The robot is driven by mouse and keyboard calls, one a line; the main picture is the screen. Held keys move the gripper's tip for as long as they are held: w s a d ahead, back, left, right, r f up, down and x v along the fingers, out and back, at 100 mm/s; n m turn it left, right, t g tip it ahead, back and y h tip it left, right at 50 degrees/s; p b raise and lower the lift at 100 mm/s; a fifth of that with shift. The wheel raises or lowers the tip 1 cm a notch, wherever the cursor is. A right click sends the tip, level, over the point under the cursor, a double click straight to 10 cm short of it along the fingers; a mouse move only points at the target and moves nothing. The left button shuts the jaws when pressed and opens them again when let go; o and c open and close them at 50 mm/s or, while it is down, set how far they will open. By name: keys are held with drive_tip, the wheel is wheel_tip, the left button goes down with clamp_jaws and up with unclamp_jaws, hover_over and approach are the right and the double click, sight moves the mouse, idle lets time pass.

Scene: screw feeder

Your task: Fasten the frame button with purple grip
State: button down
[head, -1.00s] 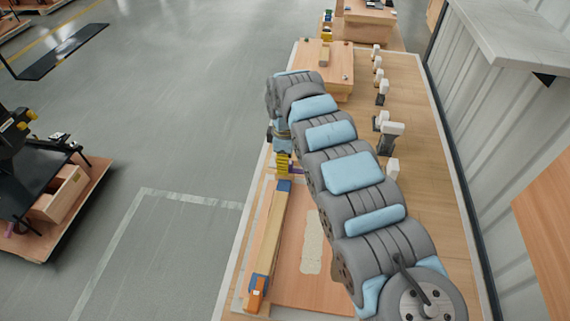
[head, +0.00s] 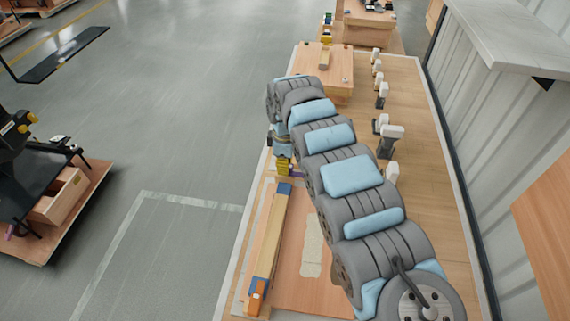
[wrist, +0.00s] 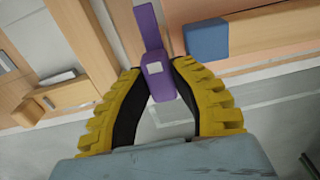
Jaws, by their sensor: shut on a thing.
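My gripper (wrist: 157,105) has yellow ridged fingers with black inner pads and is shut on the purple grip (wrist: 154,77) in the wrist view. The purple part has a small pale square on its face and a narrower purple strip running up from it. In the head view my gripper (head: 283,168) is beside the far end of a long wooden bar, and a bit of the purple grip (head: 297,172) shows to its right. I cannot make out the frame button itself.
The wooden bar (head: 269,235) has a blue far end (head: 284,188) and an orange piece (head: 257,292) at its near end. A blue block (wrist: 206,40) is right of the purple grip in the wrist view. Several white-topped stands line the bench's right side. A raised wooden block (head: 335,83) lies beyond.

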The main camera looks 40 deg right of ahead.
drive_tip(key=shift+r+p, duration=0.1)
drive_tip(key=shift+p, duration=0.25)
drive_tip(key=shift+r+m+p, duration=0.15)
drive_tip(key=shift+m+p, duration=0.55)
drive_tip(key=shift+p, duration=0.4)
drive_tip(key=shift+a+m+p, duration=0.1)
drive_tip(key=shift+m+p, duration=0.6)
drive_tip(key=shift+p, duration=0.55)
drive_tip(key=m+p, duration=0.5)
drive_tip(key=p, duration=0.1)
drive_tip(key=m, duration=0.1)
drive_tip(key=m+p, duration=0.1)
drive_tip(key=m, duration=0.1)
drive_tip(key=m+p, duration=0.1)
drive_tip(key=shift+f+m, duration=0.3)
drive_tip(key=shift+m, duration=0.1)
drive_tip(key=shift+f+m, duration=0.15)
drive_tip(key=shift+m, duration=1.05)
drive_tip(key=shift+m+b, duration=0.5)
drive_tip(key=shift+m, duration=0.8)
